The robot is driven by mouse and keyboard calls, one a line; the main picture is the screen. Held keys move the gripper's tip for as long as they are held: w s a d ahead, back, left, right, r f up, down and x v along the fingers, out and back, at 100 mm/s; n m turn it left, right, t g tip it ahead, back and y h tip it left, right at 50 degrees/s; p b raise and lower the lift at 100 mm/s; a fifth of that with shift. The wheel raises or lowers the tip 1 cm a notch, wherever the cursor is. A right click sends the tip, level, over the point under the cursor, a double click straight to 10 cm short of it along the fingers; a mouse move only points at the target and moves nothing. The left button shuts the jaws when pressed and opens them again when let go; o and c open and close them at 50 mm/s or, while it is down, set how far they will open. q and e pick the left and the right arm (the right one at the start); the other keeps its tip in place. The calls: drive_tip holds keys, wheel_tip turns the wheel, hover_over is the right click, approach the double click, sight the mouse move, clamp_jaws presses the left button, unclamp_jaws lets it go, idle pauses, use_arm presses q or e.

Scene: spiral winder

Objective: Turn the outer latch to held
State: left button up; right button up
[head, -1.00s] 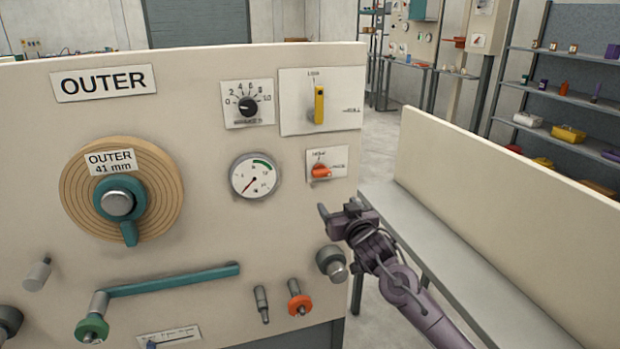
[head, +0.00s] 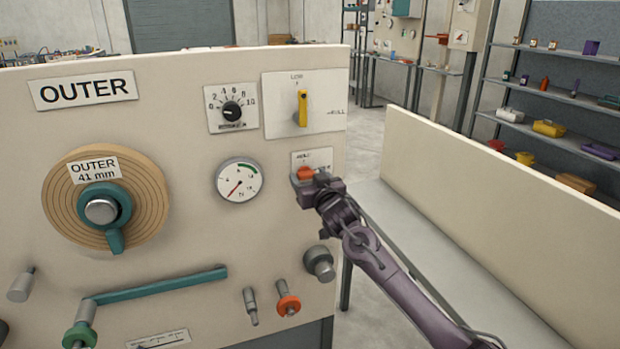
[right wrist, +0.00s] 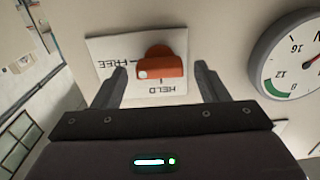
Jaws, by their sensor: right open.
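The outer latch (head: 306,173) is an orange knob on a small white plate at the panel's right side, partly hidden by my right gripper (head: 311,184). In the right wrist view the latch (right wrist: 162,66) lies with its pale dot at the left end, toward the FREE mark (right wrist: 130,60). The HELD mark (right wrist: 167,90) is below it, upside down. My right gripper (right wrist: 160,70) is open, its fingers on either side of the latch in the picture, with gaps. I cannot tell whether the fingertips reach around it. My left gripper is not in view.
A round gauge (head: 239,180) is left of the latch, and a yellow lever (head: 302,108) is above it. A grey round knob (head: 319,262) sits below. A low cream wall (head: 480,160) stands to the right. The wooden outer spool (head: 150,195) is at the left.

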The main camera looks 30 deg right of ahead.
drive_tip(key=c, duration=1)
drive_tip(key=shift+n, duration=0.5)
drive_tip(key=n, duration=0.3)
drive_tip(key=shift+n, duration=0.4)
drive_tip(key=n+b, duration=0.1)
drive_tip(key=n, duration=0.3)
drive_tip(key=shift+a+f+n, duration=0.1)
drive_tip(key=shift+n, duration=0.2)
drive_tip(key=n+b, duration=0.1)
drive_tip(key=n, duration=0.3)
drive_tip(key=shift+f, duration=0.1)
drive_tip(key=shift+n+b, duration=0.85)
drive_tip(key=shift+n, duration=1.35)
drive_tip(key=shift+a+n, duration=0.1)
drive_tip(key=shift+n, duration=0.2)
